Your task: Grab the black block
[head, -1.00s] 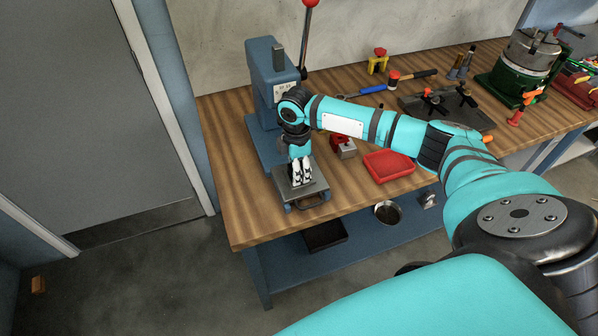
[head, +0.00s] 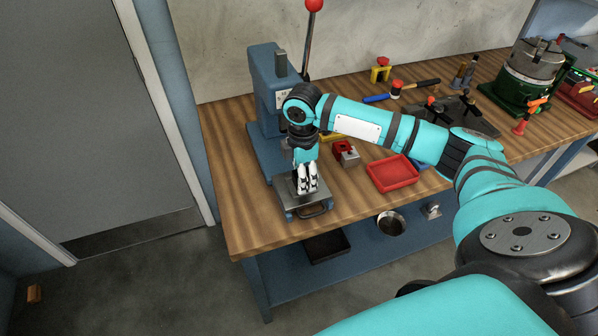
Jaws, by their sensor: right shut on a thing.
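My right gripper (head: 307,182) points down over the grey metal plate (head: 287,200) at the front of the blue press. Its white-and-black fingers are shut on the black block, low at the plate. The fingers hide nearly all of the block, so its outline is not clear. I cannot tell whether the block touches the plate. My left gripper is not in view.
The blue press (head: 264,92) with a red-knobbed lever stands just behind my right gripper. A red tray (head: 392,173) and a small red-and-grey block (head: 346,153) lie to the right. Tools lie further back. The wooden bench (head: 232,185) is clear at the left.

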